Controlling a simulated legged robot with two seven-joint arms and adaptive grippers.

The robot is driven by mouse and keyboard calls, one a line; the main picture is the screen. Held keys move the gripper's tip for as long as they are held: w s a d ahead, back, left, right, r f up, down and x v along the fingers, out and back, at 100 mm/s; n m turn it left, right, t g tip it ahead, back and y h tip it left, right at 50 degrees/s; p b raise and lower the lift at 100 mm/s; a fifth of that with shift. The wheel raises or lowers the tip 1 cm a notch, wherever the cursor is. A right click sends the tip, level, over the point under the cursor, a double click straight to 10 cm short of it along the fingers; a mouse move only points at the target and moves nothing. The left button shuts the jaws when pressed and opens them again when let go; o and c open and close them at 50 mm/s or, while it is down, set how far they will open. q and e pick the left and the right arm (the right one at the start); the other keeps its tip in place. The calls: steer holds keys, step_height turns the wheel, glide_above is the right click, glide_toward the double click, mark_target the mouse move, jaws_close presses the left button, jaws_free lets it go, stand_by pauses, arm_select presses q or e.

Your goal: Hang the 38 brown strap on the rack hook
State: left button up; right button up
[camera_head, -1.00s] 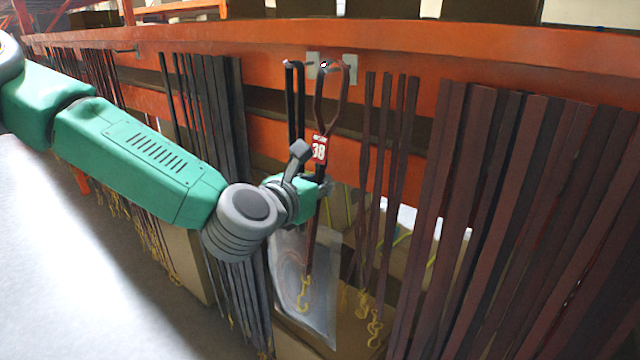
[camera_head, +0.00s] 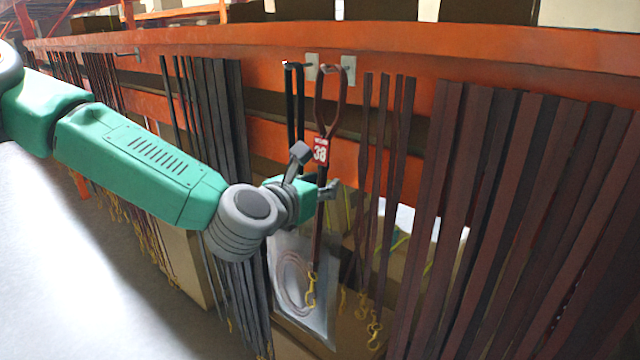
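The brown strap with the red 38 tag (camera_head: 320,149) hangs nearly upright in front of the orange rack beam. Its top loop (camera_head: 319,100) is at the rack hook by the right grey plate (camera_head: 349,66) and appears to hang over it. A brass clip (camera_head: 311,291) is at its lower end. My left gripper (camera_head: 318,172) is just below the tag, with its fingers spread. One finger points up left of the strap and another reaches past it to the right. Whether a finger still touches the strap is unclear. My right gripper is not in view.
A black strap (camera_head: 293,105) hangs on the hook just left. Thin brown straps (camera_head: 382,150) and a dense row of wide brown straps (camera_head: 520,200) hang to the right. Dark straps (camera_head: 215,110) hang behind my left arm. A clear bag (camera_head: 290,270) and cardboard boxes stand below.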

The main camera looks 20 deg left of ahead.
arm_select(q)
steer(key=shift+d, duration=0.1)
steer(key=shift+s, duration=0.4)
steer(key=v, duration=0.7)
steer(key=s+d+f+m+g+b, duration=0.1)
steer(key=s+f+m+g+b, duration=0.4)
steer(key=f, duration=0.7)
steer(key=s+d+f+m+b, duration=0.1)
steer(key=s+f+m, duration=0.3)
steer(key=f+m, duration=0.55)
steer(key=s+f+m+g+b, duration=0.3)
steer(key=s+f, duration=0.1)
steer(key=f, duration=1)
steer(key=s+a+f+m+g+y+b, duration=0.1)
steer(key=s+a+f+m+g+b, duration=0.2)
steer(key=s+f+m, duration=0.5)
steer(key=s+a+f+m+g+y+b, duration=0.2)
steer(key=s+a+f+m+g+b, duration=0.1)
steer(key=s+a+f+m, duration=0.5)
step_height(320, 180, down, 3)
steer(key=shift+s+a+f+g+b, duration=0.25)
steer(key=shift+s+g+b, duration=0.15)
steer(key=shift+s+b, duration=0.4)
